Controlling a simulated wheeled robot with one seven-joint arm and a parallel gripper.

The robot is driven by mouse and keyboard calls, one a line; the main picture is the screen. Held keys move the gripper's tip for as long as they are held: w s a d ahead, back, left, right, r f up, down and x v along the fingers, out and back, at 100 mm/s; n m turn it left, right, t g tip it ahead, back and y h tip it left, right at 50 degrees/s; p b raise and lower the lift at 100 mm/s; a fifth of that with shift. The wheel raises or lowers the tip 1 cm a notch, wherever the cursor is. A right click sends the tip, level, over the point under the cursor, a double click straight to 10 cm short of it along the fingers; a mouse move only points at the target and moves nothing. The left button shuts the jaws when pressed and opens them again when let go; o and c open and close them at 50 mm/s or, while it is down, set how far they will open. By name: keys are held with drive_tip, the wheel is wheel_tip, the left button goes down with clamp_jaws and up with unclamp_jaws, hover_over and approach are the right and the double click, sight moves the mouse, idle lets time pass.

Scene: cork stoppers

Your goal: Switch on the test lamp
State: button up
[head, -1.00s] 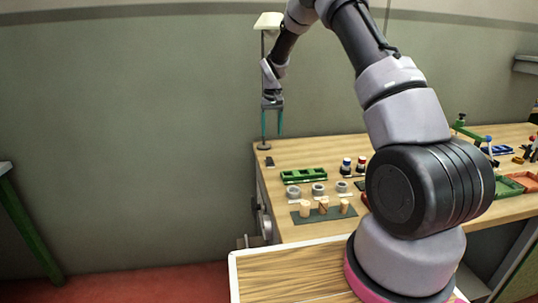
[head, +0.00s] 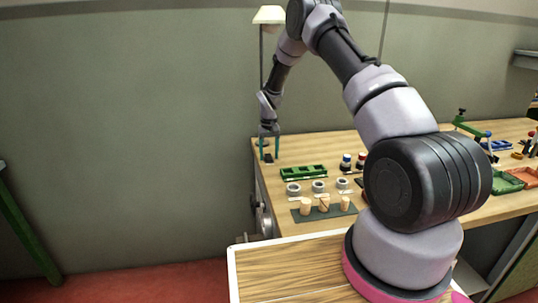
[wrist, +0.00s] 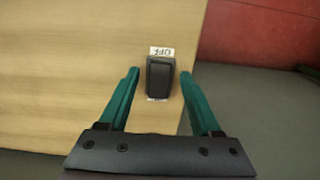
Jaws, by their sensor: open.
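The test lamp (head: 269,16) has a cream shade on a thin pole at the back left corner of the bench. A small black rocker switch (wrist: 160,78) lies on the bench top near its edge, with a white label reading OFF at one end and another label partly hidden at the other. The switch also shows in the head view (head: 268,157), between my fingertips. My gripper (wrist: 159,72) is open and empty, its teal fingers apart on either side of the switch. I cannot tell how far the fingertips are above the bench.
The bench top (wrist: 70,70) is bare around the switch, and its edge is close beside it. A green tray (head: 303,172), grey rings (head: 319,186), cork stoppers (head: 324,204) on a dark mat and small bottles (head: 346,161) stand nearer and to the right.

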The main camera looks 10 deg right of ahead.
clamp_jaws()
drive_tip(key=shift+w+g, duration=0.25)
drive_tip(key=shift+g, duration=0.5)
drive_tip(key=shift+w+g, duration=0.25)
drive_tip(key=shift+g, duration=0.5)
drive_tip(key=shift+w+g, duration=0.1)
drive_tip(key=shift+g, duration=0.6)
unclamp_jaws()
drive_tip(key=shift+r, duration=0.1)
